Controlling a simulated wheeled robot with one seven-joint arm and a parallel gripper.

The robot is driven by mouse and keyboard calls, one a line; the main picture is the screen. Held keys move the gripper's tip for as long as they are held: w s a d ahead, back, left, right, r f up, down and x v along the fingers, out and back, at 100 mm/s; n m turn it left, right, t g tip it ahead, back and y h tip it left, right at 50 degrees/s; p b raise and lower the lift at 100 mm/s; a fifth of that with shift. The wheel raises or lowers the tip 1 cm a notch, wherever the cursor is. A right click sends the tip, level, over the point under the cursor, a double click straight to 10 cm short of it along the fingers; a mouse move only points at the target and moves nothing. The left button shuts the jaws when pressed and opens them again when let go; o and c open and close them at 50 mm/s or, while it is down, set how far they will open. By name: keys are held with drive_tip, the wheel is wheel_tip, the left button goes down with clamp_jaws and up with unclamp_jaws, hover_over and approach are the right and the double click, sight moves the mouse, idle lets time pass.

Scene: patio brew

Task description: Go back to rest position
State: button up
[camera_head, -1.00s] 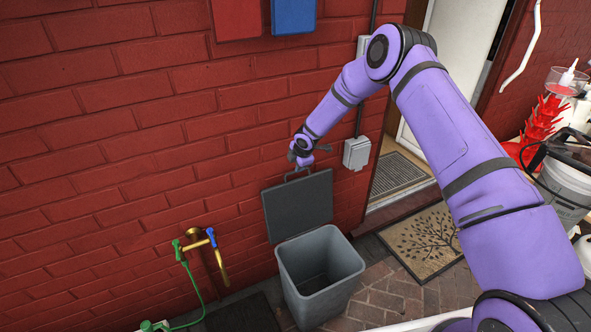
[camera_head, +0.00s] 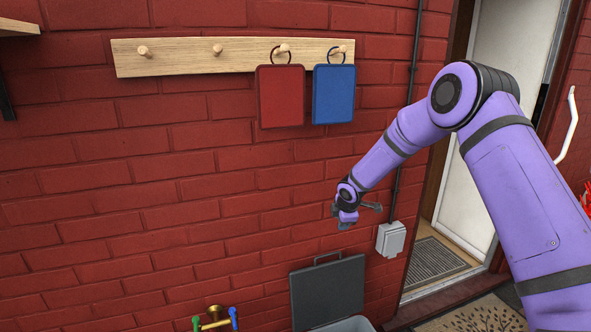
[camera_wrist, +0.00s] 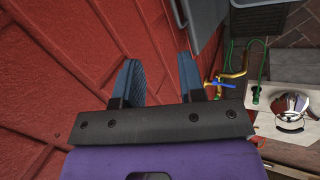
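My purple arm reaches from the right of the head view toward the red brick wall. My gripper (camera_head: 346,213) is near the wall, left of the grey outlet box (camera_head: 391,239) and above the grey bin's raised lid (camera_head: 328,292). In the wrist view my gripper (camera_wrist: 160,82) shows two blue-grey fingers standing apart with nothing between them. The bin (camera_head: 345,325) stands below with its lid up against the wall; only its top edge shows in the head view.
A wooden peg rail (camera_head: 180,54) holds a red board (camera_head: 281,97) and a blue board (camera_head: 334,95). A brass tap (camera_head: 214,320) is at lower left. A white door (camera_head: 490,150) is at right.

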drive_tip(key=s+d+r+m+h, duration=0.1)
drive_tip(key=s+d+r+m, duration=0.2)
drive_tip(key=s+r, duration=0.55)
drive_tip(key=s+d+r+m+h, duration=0.1)
drive_tip(key=s+d+r+m, duration=0.4)
drive_tip(key=r, duration=0.7)
drive_tip(key=s+d+r+m, duration=0.2)
drive_tip(key=s+r, duration=0.7)
drive_tip(key=r, duration=0.1)
drive_tip(key=s+d+r+m+y, duration=0.1)
drive_tip(key=s+m, duration=0.8)
drive_tip(key=s, duration=2.1)
wheel_tip(320, 180, up, 2)
drive_tip(key=shift+s+d+r, duration=0.1)
drive_tip(key=shift+s+d, duration=0.05)
drive_tip(key=shift+d, duration=0.75)
